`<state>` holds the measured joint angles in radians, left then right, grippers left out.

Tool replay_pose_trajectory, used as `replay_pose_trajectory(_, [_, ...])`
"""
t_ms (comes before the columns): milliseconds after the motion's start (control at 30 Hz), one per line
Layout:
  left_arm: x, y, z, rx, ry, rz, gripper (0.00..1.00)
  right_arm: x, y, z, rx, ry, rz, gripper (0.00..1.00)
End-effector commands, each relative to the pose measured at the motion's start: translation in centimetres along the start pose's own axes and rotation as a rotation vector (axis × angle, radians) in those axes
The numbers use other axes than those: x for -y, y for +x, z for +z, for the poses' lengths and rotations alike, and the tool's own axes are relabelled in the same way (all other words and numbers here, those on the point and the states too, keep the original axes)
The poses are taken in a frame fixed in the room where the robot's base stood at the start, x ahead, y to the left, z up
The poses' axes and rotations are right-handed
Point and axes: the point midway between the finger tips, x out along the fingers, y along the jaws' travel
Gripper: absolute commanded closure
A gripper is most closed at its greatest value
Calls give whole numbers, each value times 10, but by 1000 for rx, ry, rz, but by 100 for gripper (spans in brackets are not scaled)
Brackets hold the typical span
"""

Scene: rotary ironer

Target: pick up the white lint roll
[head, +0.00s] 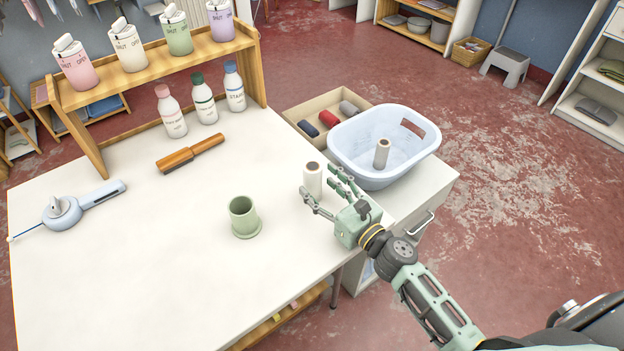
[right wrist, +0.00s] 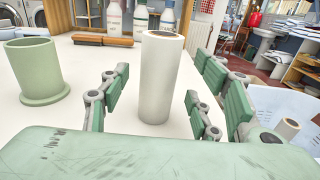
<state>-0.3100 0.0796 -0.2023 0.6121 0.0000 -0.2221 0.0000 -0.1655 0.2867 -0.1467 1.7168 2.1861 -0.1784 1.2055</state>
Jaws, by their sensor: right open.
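The white lint roll (head: 313,178) stands upright on the white table near its right edge. In the right wrist view the white lint roll (right wrist: 161,80) stands between the spread fingers. My right gripper (head: 328,188) is open, with its fingers on either side of the roll and nothing gripped. It also shows in the right wrist view (right wrist: 150,100). Whether any finger touches the roll I cannot tell. My left gripper is not in view.
A green cup on a round base (head: 243,218) stands left of the gripper. A wooden-handled brush (head: 190,154), several bottles (head: 203,100) and a wooden rack (head: 150,80) are farther back. A box with dark and red rolls (head: 322,112) is beside the basket. The front left table is clear.

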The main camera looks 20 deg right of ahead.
Motion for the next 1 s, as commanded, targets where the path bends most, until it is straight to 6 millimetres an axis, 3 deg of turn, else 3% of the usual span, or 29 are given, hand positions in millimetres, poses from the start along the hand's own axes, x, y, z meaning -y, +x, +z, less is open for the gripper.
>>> replay_pose_trajectory(200, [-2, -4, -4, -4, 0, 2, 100, -1, 30, 0, 1, 1, 0, 43])
replay_pose_trajectory(500, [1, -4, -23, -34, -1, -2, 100, -1, 34, -1, 1, 0, 0, 44])
replay_pose_trajectory(1000, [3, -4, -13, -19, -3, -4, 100, -1, 33, -1, 1, 0, 0, 87])
